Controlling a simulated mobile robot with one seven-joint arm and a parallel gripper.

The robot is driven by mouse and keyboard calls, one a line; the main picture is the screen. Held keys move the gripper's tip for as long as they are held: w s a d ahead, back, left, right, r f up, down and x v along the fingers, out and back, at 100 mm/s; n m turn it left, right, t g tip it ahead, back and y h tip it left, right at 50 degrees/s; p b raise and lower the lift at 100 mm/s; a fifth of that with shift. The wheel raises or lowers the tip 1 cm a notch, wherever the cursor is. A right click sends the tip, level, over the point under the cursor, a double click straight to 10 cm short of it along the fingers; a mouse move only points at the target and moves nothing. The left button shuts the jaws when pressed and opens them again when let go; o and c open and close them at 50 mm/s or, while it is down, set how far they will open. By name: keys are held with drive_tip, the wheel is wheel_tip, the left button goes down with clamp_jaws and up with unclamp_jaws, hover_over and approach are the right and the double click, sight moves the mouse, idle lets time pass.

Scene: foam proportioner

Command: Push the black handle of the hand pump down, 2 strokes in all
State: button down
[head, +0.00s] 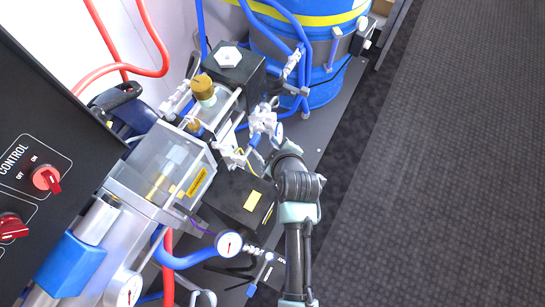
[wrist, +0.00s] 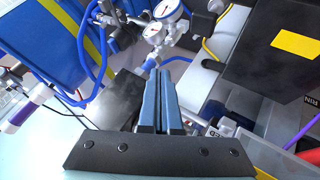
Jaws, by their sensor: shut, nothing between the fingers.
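My gripper (wrist: 163,78) is shut and empty in the wrist view, its two blue-grey fingers side by side. In the head view my arm comes up from the bottom and bends left among the fittings, where the fingertips cannot be made out. I cannot clearly pick out the hand pump or its black handle in either view. A dark, blurred block (wrist: 115,98) lies left of the fingers in the wrist view. Whether the fingers touch anything cannot be told.
A black box with a yellow label (head: 246,199) stands left of my arm; it also shows in the wrist view (wrist: 270,60). Pressure gauges (wrist: 165,8), blue hoses and a blue barrel (head: 320,85) crowd the area. Dark floor (head: 430,180) at right is clear.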

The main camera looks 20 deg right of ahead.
wheel_tip(320, 180, down, 8)
drive_tip(key=b, duration=0.7)
drive_tip(key=shift+f, duration=0.2)
idle(1.5)
drive_tip(key=shift+f+b, duration=0.35)
drive_tip(key=shift+f, duration=0.05)
drive_tip(key=shift+s+f+b, duration=0.1)
drive_tip(key=shift+f+b, duration=1.25)
drive_tip(key=shift+f, duration=0.45)
idle(1.2)
idle(0.3)
drive_tip(key=shift+r+p, duration=1.95)
drive_tip(key=shift+r, duration=0.2)
drive_tip(key=shift+r, duration=0.1)
wheel_tip(320, 180, up, 5)
drive_tip(key=p, duration=0.4)
